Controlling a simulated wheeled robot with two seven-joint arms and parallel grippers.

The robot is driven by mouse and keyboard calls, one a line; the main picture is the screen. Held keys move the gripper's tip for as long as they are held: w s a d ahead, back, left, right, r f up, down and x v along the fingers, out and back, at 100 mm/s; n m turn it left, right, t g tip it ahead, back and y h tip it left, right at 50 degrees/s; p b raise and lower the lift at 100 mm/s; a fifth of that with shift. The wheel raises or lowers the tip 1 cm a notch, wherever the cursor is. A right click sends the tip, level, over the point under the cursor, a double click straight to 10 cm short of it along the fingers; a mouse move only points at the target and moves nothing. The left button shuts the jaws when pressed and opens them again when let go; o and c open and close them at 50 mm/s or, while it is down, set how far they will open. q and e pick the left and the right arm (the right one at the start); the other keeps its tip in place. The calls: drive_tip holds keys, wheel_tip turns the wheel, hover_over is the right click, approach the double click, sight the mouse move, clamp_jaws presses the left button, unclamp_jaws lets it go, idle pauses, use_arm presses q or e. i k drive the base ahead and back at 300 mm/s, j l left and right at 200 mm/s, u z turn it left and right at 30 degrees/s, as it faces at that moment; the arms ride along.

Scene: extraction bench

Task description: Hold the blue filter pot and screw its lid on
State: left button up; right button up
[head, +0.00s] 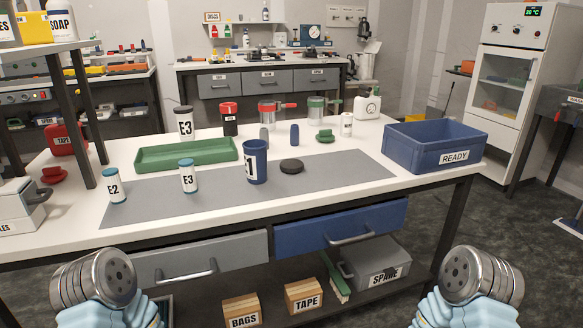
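The blue filter pot (256,163) stands upright on the grey mat, near the middle of the bench. Its top is open, and a white label with a dark mark shows on its left side. A round black lid (292,166) lies flat on the mat just to the right of the pot, apart from it. My two arms show only as metal and pale blue links at the bottom left and bottom right corners. No gripper fingers are in the picture, and nothing touches the pot or the lid.
White E2 (117,187) and E3 (188,177) bottles stand left on the mat (340,172). A green tray (160,161) lies behind them. A blue READY crate (434,143) stands right. Jars and cups line the back. The mat's right part is clear.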

sight(255, 151)
drive_tip(key=l+u, duration=0.2)
drive_tip(key=u, duration=0.95)
drive_tip(key=l+u, duration=0.25)
drive_tip(key=k+l+u, duration=0.25)
drive_tip(key=l, duration=0.2)
drive_tip(key=l+u, duration=0.3)
drive_tip(key=k+l+u, duration=0.25)
drive_tip(key=k+l, duration=0.15)
drive_tip(key=l, duration=0.15)
drive_tip(key=k+l, duration=0.15)
drive_tip(key=l, duration=0.15)
drive_tip(key=k+l, duration=0.15)
drive_tip(key=l+u, duration=0.05)
drive_tip(key=l, duration=0.1)
